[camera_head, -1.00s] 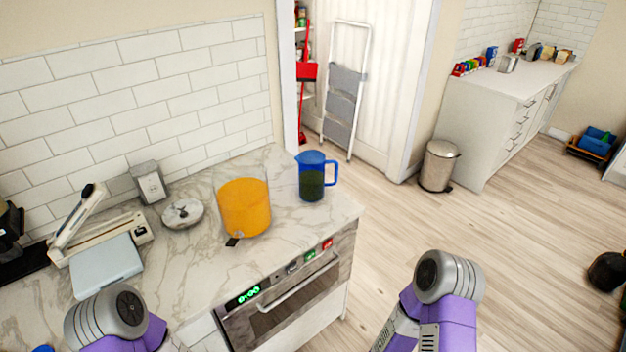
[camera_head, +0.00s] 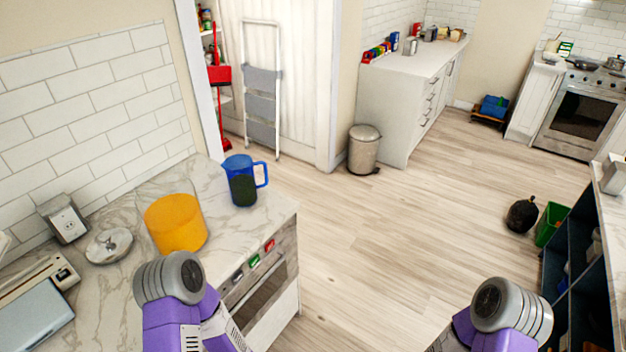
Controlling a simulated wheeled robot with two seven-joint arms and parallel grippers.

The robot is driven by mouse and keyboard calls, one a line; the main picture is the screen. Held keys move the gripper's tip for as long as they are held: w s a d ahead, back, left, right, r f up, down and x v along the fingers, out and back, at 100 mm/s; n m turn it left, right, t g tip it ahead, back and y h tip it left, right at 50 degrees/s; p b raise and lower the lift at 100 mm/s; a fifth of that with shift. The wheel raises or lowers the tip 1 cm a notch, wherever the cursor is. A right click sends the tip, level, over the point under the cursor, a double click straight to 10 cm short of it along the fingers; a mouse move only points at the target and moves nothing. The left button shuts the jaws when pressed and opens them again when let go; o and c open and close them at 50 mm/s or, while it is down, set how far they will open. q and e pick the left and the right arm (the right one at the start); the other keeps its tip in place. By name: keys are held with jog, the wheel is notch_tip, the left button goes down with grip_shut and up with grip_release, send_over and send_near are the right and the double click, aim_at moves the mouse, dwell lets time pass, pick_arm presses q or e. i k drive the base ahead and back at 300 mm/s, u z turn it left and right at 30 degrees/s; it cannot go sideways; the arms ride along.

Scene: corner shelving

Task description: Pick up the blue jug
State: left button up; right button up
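The blue jug (camera_head: 243,181) stands upright near the far right corner of the marble counter (camera_head: 109,193). It has a blue lid, a handle on its right side and dark contents. My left arm's purple and grey links show at the bottom left, in front of the counter. My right arm's links show at the bottom right, over the floor. Neither gripper can be seen in this view. Nothing touches the jug.
A yellow-orange pot (camera_head: 175,224) stands close to the jug's left. A silver round dish (camera_head: 109,245) and a grey outlet box (camera_head: 64,219) sit further left. A bin (camera_head: 364,149) stands on the floor. The middle of the floor is clear. Dark shelving (camera_head: 580,262) is at right.

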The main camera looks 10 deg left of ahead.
aim_at(239, 168)
jog(key=z, duration=0.5)
jog(key=i, duration=2.95)
jog(key=u, duration=3.25)
